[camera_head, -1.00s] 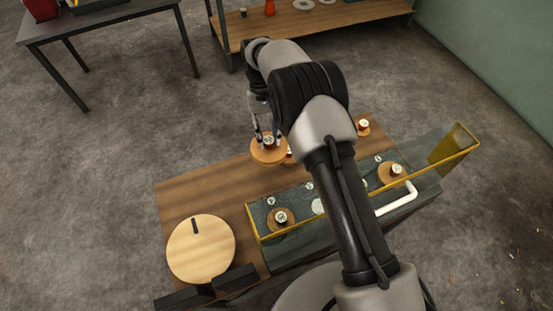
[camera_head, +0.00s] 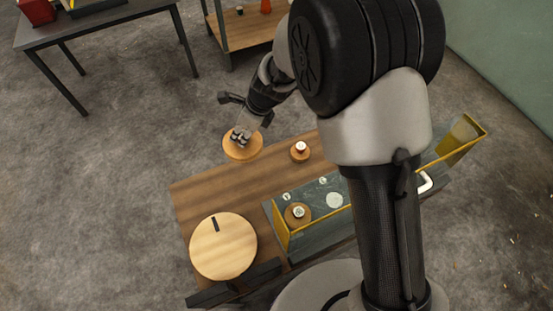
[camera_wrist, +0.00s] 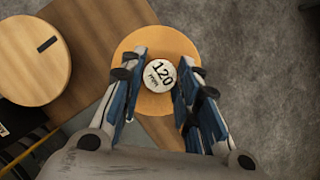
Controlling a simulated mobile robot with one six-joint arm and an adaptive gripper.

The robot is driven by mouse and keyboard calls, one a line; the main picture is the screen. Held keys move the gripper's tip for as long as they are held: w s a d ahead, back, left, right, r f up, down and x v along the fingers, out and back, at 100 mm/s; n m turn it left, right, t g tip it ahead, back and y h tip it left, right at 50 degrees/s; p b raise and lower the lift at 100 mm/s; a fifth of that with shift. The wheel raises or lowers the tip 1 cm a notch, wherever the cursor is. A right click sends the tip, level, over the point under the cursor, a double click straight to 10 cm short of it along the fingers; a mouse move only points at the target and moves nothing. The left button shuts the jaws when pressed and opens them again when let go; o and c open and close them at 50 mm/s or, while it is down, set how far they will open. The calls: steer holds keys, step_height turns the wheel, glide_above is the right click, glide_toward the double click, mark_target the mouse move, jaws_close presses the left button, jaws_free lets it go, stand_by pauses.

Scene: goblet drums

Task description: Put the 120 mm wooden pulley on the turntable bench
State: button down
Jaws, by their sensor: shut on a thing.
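The wooden pulley (camera_wrist: 154,102), a round disc with a white hub cap reading 120, is between the fingers of my gripper (camera_wrist: 160,85). The fingers are shut on its hub. In the head view the pulley (camera_head: 242,147) hangs at the far edge of the wooden bench, with my gripper (camera_head: 241,135) above it. The turntable (camera_head: 223,247), a pale round disc with a dark slot mark, sits at the bench's near left end. It also shows at the upper left of the wrist view (camera_wrist: 30,70). The wooden bench (camera_head: 210,191) is bare between the two.
A smaller pulley (camera_head: 300,151) stands on the bench to the right. A yellow-edged tray (camera_head: 277,229) holds another pulley (camera_head: 297,213). My arm hides much of the tray. A dark table (camera_head: 95,25) and a shelf (camera_head: 240,32) stand at the back.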

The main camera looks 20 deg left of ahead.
mark_target(259, 152)
step_height(259, 152, down, 19)
steer(key=b, duration=0.8)
steer(key=shift+f, duration=0.15)
steer(key=shift+f, duration=0.2)
steer(key=c, duration=1.2)
jaws_free()
steer(key=shift+r, duration=0.1)
steer(key=shift+r, duration=0.25)
steer(key=p+v, duration=0.4)
steer(key=v, duration=0.7)
steer(key=shift+d+r, duration=0.15)
steer(key=shift+r, duration=0.15)
